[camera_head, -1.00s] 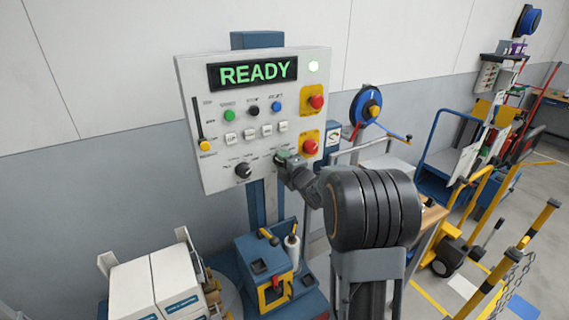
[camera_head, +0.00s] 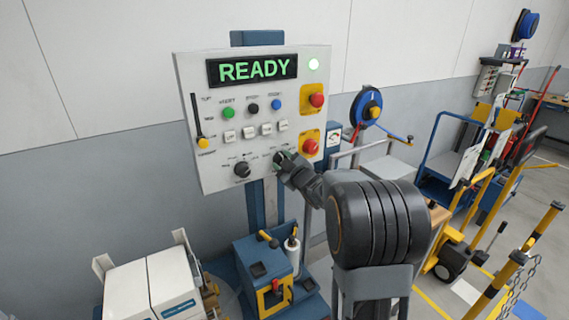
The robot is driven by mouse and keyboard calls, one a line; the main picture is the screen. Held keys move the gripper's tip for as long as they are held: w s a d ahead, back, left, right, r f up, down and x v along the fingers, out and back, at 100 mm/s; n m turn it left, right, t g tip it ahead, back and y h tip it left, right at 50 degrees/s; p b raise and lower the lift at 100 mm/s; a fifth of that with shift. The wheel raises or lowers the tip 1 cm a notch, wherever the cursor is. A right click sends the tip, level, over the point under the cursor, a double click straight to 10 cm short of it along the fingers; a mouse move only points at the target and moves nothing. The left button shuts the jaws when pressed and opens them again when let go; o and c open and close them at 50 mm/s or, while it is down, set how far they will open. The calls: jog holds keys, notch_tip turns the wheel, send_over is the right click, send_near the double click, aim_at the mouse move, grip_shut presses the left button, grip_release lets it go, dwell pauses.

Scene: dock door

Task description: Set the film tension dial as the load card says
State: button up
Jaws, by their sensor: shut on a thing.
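A white control panel (camera_head: 215,110) stands on a blue column, with a lit screen (camera_head: 252,69) reading "READY" in green. Two dials sit along its lower edge. The left dial is a black knob (camera_head: 242,169) in plain view. The right dial is mostly hidden behind my gripper (camera_head: 284,160), which is shut on it at the panel's lower right. The dial's pointer cannot be read, and the small labels are too blurred to tell which dial is film tension. I cannot make out a load card.
Red stop buttons (camera_head: 310,147) sit just above and right of my gripper. A slider with a yellow knob (camera_head: 202,143) is on the panel's left. White boxes (camera_head: 165,282) stand lower left. Carts and yellow posts (camera_head: 538,228) fill the right.

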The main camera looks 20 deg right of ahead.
jog(key=m+p, duration=0.1)
jog(key=m, duration=0.4)
jog(key=shift+m, duration=0.6)
jog(key=o, duration=0.9)
jog(key=s, duration=0.4)
jog(key=s+d+b, duration=0.1)
jog(key=s, duration=0.4)
jog(key=s+b, duration=0.1)
jog(key=s, duration=0.3)
jog(key=shift+s+d, duration=0.3)
jog(key=shift+s, duration=0.05)
